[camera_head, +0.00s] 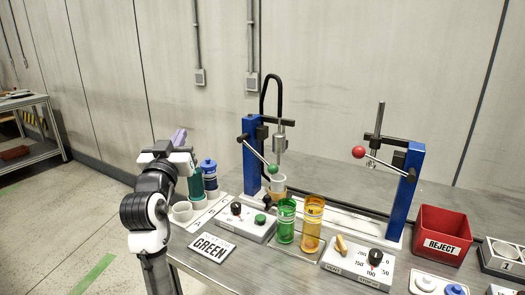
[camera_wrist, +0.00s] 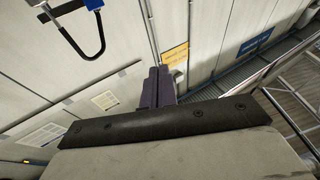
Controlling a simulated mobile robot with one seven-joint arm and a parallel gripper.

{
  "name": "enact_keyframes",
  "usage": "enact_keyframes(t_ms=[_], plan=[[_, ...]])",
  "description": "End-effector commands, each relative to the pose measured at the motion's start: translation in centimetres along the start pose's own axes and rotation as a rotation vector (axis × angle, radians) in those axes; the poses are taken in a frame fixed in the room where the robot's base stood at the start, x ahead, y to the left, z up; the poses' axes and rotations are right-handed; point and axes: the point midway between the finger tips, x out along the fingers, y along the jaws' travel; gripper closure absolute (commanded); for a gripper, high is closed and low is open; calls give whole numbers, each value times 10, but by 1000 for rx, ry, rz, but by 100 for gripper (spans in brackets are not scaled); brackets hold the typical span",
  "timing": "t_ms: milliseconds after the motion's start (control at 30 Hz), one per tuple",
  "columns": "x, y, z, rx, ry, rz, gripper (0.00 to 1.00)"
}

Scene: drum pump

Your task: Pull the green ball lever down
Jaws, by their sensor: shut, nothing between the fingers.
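The green ball (camera_head: 272,169) is at the lower right end of a thin lever (camera_head: 257,155) that slopes down from the left blue post (camera_head: 251,150). In the wrist view the fingers (camera_wrist: 158,87) are together and empty. A bent black hose (camera_wrist: 91,45) shows there at the upper left. The green ball is not visible in the wrist view.
A second lever with a red ball (camera_head: 358,152) is on the right blue post (camera_head: 407,190). Bottles (camera_head: 209,175) stand close to my arm. Green (camera_head: 286,221) and orange (camera_head: 312,224) containers, control boxes (camera_head: 358,263), a GREEN sign (camera_head: 212,247) and a red REJECT bin (camera_head: 442,234) crowd the table.

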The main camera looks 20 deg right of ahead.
Motion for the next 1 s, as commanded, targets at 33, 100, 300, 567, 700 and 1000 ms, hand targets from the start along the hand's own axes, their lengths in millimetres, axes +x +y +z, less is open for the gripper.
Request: enact_keyframes(t_ms=[33,100,300,567,700,1000], plan=[[23,40,18,-17,-101,103,100],[39,87,46,-26,-224,223,100],[48,162,92,-25,-424,421,100],[67,181,106,-24,-449,444,100],[91,193,117,-24,-449,444,100],[121,208,147,-25,-447,438,100]])
